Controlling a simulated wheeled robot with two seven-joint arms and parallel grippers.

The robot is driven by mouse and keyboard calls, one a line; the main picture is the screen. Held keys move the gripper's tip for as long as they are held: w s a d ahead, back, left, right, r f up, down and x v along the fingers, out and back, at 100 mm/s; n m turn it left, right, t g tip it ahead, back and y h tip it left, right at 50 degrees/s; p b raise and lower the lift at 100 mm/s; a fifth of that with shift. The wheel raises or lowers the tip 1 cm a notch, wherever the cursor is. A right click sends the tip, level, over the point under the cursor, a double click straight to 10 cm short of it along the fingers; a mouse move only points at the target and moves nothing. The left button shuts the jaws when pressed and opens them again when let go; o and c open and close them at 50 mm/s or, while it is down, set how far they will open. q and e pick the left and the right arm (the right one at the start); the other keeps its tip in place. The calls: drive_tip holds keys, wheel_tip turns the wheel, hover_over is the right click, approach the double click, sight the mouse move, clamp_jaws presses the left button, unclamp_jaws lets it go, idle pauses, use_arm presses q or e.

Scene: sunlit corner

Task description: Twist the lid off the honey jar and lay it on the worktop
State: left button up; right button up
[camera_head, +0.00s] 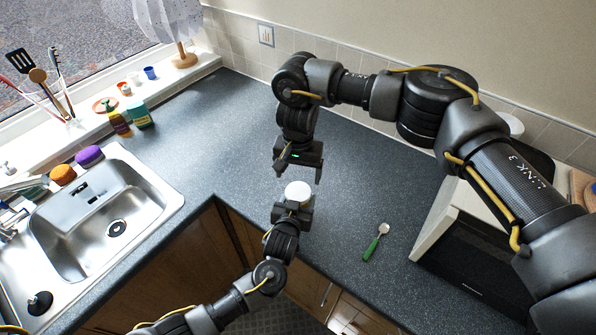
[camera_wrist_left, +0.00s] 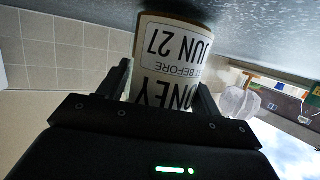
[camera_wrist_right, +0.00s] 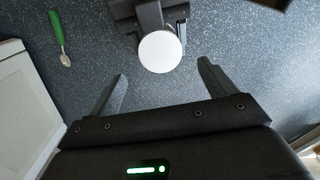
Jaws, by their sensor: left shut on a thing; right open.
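The honey jar (camera_wrist_left: 178,50) has a cream label with dark print, upside down in the left wrist view. My left gripper (camera_wrist_left: 163,88) is shut on the jar's sides. The round white lid (camera_head: 298,190) is on the jar, near the worktop's front inner corner. The lid shows from above in the right wrist view (camera_wrist_right: 160,51). My right gripper (camera_head: 298,173) is open and empty, pointing down above the lid, with a gap between them. The lid is just ahead of its fingertips, not between them. The worktop (camera_head: 350,190) is dark speckled grey. Whether the jar's base touches it is hidden.
A green-handled spoon (camera_head: 376,242) lies on the worktop to the right of the jar. A microwave (camera_head: 470,240) stands farther right, partly behind my right arm. A sink (camera_head: 95,215) is at the left. The worktop between jar, spoon and back wall is clear.

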sight(298, 192)
drive_tip(key=shift+f, duration=0.1)
drive_tip(key=shift+f, duration=3.9)
drive_tip(key=shift+c, duration=0.4)
drive_tip(key=c, duration=0.9)
drive_tip(key=n, duration=0.6)
drive_tip(key=shift+n, duration=0.3)
drive_tip(key=o, duration=1.1)
drive_tip(key=shift+c, duration=0.2)
